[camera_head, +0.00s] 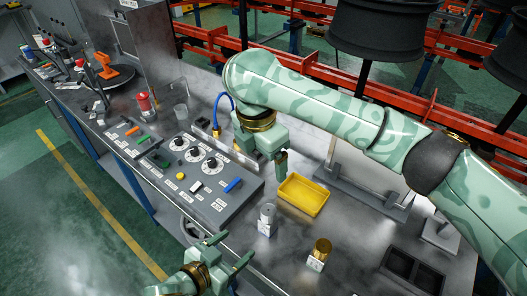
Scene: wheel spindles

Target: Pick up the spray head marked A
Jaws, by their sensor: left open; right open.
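Two small cylindrical parts with white tags stand on the grey metal bench; their letters are too small to read, so I cannot tell which is marked A. One is a silver part (267,214) in the lower middle. The other is a brass part (322,247) to its right and nearer the bottom edge. My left gripper (232,250) is open and empty, low in the view, left of and below the silver part. My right gripper (261,163) is open near the panel's far right end, above and apart from both parts.
A yellow tray (303,194) lies behind the two parts. A control panel (190,170) with dials and coloured switches stands to the left. A dark recessed holder (412,271) is at the lower right. A clear cup (181,113) and a red bottle (144,102) stand behind the panel.

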